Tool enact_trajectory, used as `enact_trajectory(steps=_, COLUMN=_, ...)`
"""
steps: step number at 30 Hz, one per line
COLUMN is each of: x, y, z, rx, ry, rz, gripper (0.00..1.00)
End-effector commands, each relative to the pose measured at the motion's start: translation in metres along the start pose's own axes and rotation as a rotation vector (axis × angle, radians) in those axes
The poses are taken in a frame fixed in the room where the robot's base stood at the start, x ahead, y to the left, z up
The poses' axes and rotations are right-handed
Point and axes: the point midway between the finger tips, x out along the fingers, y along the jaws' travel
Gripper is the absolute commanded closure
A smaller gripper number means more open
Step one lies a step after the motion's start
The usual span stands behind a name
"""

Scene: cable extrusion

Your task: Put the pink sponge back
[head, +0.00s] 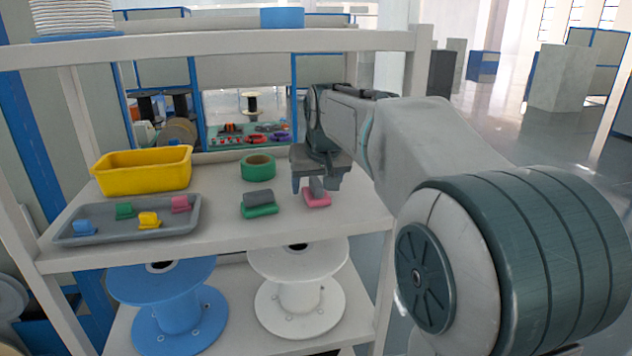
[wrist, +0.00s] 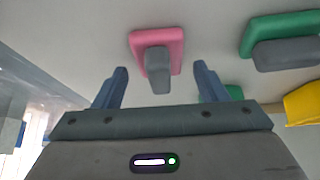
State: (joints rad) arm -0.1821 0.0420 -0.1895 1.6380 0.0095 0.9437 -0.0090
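The pink sponge (head: 316,202) with a grey grip on top lies on the shelf, near its front edge and right of the green sponge. It also shows in the wrist view (wrist: 172,38), its grey grip lying ahead of the space between my fingers. My gripper (head: 317,184) is open and empty, pointing down just above the pink sponge. In the wrist view my gripper's fingers (wrist: 162,76) stand wide apart. I cannot tell exactly how far the fingertips are from the grip.
A green sponge (head: 260,209) with a grey grip lies left, with a green tape roll (head: 258,168) behind it. Further left are a yellow bin (head: 143,174) and a grey tray (head: 100,237) holding several small coloured pieces. A shelf beam (head: 215,44) crosses above.

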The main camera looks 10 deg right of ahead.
Motion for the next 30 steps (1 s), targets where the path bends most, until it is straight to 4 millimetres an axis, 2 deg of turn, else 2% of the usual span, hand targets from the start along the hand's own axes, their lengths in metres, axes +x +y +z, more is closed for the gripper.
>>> enact_trajectory(steps=8, x=-0.007, y=0.000, z=0.000, rx=0.000, ry=0.001, rz=0.000, gripper=0.34)
enact_trajectory(steps=11, x=-0.022, y=0.000, z=-0.001, rx=0.000, ry=0.003, rz=0.000, gripper=0.34)
enact_trajectory(steps=21, x=-0.093, y=0.000, z=-0.001, rx=0.000, ry=0.004, rz=-0.001, gripper=0.34)
enact_trajectory(steps=25, x=-0.110, y=0.000, z=-0.001, rx=0.000, ry=0.002, rz=0.000, gripper=0.34)
enact_trajectory(steps=30, x=-0.120, y=0.000, z=0.000, rx=0.000, ry=0.001, rz=0.000, gripper=0.34)
